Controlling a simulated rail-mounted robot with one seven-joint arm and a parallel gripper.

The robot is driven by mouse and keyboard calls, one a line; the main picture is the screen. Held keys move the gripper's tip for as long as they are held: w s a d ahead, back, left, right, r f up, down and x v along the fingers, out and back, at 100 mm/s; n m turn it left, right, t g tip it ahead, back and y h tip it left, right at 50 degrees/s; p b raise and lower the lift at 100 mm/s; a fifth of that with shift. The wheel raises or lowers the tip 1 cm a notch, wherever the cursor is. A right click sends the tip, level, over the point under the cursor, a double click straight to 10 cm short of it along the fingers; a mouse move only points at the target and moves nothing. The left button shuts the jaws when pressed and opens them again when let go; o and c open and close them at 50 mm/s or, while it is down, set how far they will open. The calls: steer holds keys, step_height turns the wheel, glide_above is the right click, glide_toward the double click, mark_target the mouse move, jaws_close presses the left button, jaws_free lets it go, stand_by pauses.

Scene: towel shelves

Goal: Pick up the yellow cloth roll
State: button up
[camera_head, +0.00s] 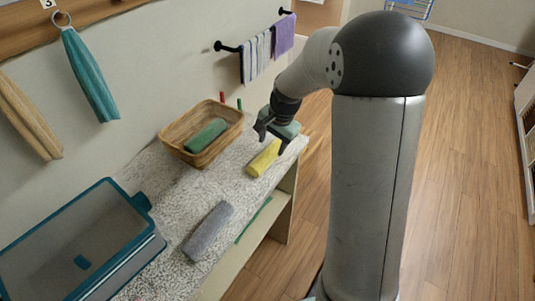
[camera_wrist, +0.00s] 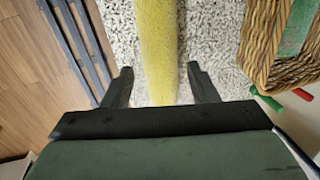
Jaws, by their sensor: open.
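The yellow cloth roll (camera_head: 263,159) lies on the speckled countertop (camera_head: 172,205), near its far right corner, in the head view. In the wrist view the yellow cloth roll (camera_wrist: 156,45) runs lengthwise from the top edge down between the fingers. My gripper (camera_head: 271,141) is open just above the roll's far end. In the wrist view my gripper (camera_wrist: 161,82) has one finger on each side of the roll, with gaps to both. Whether the fingertips reach down to the roll's height is hard to tell.
A wicker basket (camera_head: 172,143) holding a green roll (camera_head: 206,135) stands left of the yellow roll. A grey roll (camera_head: 208,231) lies nearer on the counter. A teal-rimmed bin (camera_head: 118,190) is at the lower left. Striped and purple towels (camera_head: 284,36) hang on the wall rail behind.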

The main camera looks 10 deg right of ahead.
mark_target(270, 149)
steer(key=x, duration=0.2)
steer(key=p+x, duration=0.1)
steer(key=x, duration=0.2)
steer(key=shift+w+d+f, duration=0.1)
steer(key=shift+w+f, duration=0.15)
steer(key=c, duration=0.6)
steer(key=shift+r, duration=0.1)
steer(key=shift+c, duration=0.2)
